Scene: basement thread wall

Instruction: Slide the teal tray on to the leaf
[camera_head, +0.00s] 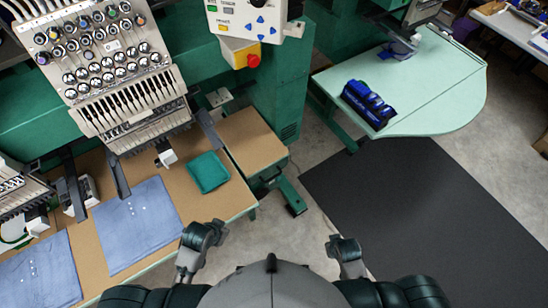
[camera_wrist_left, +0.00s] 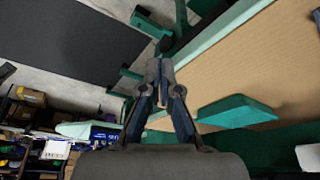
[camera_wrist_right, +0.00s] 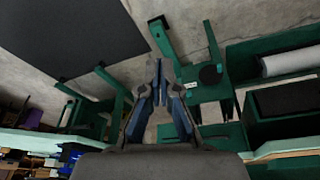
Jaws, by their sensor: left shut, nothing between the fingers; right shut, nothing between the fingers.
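The teal tray (camera_head: 208,172) lies flat on the brown tabletop (camera_head: 232,205), near its right edge. It also shows in the left wrist view as a teal slab (camera_wrist_left: 237,112) to the right of my fingers. A separate brown panel (camera_head: 256,138), which looks like the leaf, adjoins the tabletop to the right of and beyond the tray. My left gripper (camera_wrist_left: 160,68) is shut and empty, apart from the tray. My right gripper (camera_wrist_right: 157,68) is shut and empty, with floor and green machine legs beyond it. The fingertips are not clear in the head view.
Blue folded cloths (camera_head: 137,224) lie on the tabletop left of the tray, under an embroidery machine (camera_head: 112,65). A control box with a red knob (camera_head: 253,60) hangs above the panel. A pale green table (camera_head: 450,85) stands at right; a dark mat (camera_head: 420,210) covers open floor.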

